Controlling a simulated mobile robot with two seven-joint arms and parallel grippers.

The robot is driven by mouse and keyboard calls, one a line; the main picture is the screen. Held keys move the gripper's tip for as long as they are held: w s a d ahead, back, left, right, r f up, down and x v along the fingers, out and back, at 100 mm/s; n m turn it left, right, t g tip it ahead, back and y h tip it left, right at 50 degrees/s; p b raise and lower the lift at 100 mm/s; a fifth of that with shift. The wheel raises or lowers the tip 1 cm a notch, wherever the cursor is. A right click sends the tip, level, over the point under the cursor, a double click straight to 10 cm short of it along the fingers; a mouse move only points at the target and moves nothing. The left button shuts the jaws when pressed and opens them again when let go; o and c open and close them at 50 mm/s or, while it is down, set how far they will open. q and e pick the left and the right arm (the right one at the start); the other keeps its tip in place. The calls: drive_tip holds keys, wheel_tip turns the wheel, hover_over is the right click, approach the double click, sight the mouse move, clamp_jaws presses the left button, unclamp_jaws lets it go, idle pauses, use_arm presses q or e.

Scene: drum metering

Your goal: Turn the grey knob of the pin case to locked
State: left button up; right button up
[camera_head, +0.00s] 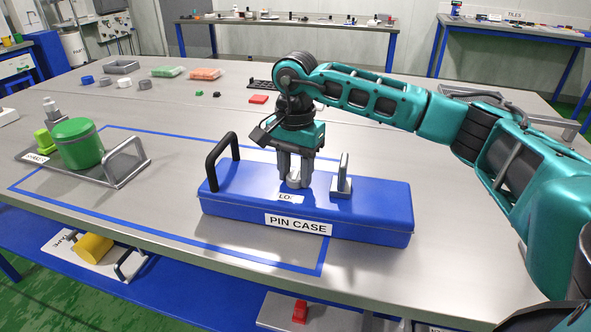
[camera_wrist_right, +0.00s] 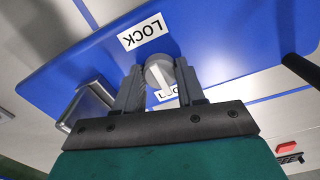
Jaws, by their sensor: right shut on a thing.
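The blue pin case (camera_head: 370,208) lies on the grey table with a "PIN CASE" label on its front side. The grey knob (camera_head: 293,181) is on its lid and shows also in the right wrist view (camera_wrist_right: 158,70). My right gripper (camera_head: 294,178) points down over the lid, its fingers on both sides of the knob, shut on it. In the right wrist view a "LOCK" label (camera_wrist_right: 143,31) is in full sight; a second label (camera_wrist_right: 167,94) is partly hidden by the fingers. My left gripper is not in view.
A black handle (camera_head: 211,158) and a grey upright bracket (camera_head: 343,178) stand on the lid on either side of my right gripper. A tray (camera_head: 124,172) with a green jar (camera_head: 77,143) is at the left. The table between tray and case is clear.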

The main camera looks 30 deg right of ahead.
sight(296, 176)
idle(0.3)
drive_tip(key=o, duration=1.1)
drive_tip(key=shift+c, duration=0.2)
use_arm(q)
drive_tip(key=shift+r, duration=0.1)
use_arm(e)
drive_tip(key=shift+r, duration=0.1)
use_arm(q)
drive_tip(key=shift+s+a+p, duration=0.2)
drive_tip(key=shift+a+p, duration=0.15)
drive_tip(key=shift+p, duration=0.35)
use_arm(e)
wheel_tip(296, 176, up, 13)
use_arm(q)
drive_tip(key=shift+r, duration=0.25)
use_arm(e)
drive_tip(key=shift+s+f, duration=0.1)
drive_tip(key=shift+f, duration=0.1)
